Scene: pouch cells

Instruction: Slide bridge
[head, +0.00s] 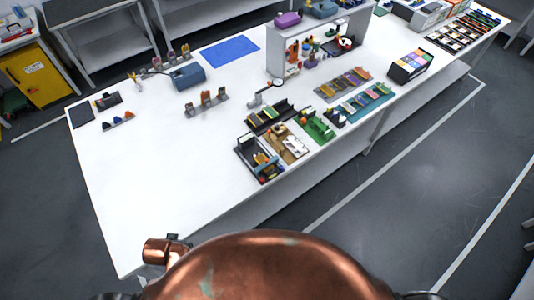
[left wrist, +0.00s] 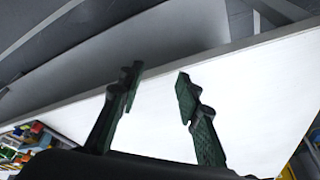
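My left gripper (left wrist: 159,82) shows in the left wrist view with its two dark green fingers spread apart and nothing between them. It is near an edge of the white table (left wrist: 160,135), with bare tabletop behind the fingers. In the head view the white table (head: 140,190) bears several small fixtures and trays. I cannot tell which piece is the bridge. Candidates too small to tell apart lie in a dark tray (head: 243,160) and a tan tray (head: 297,157) near the front edge. My right gripper is in neither view.
A green fixture (head: 318,127), a blue box (head: 188,76), a blue mat (head: 230,51) and a dial gauge stand (head: 256,101) are on the table. A grey raised shelf (head: 345,30) stands at the back. The table's left front is clear. A yellow cabinet (head: 36,78) stands at the far left.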

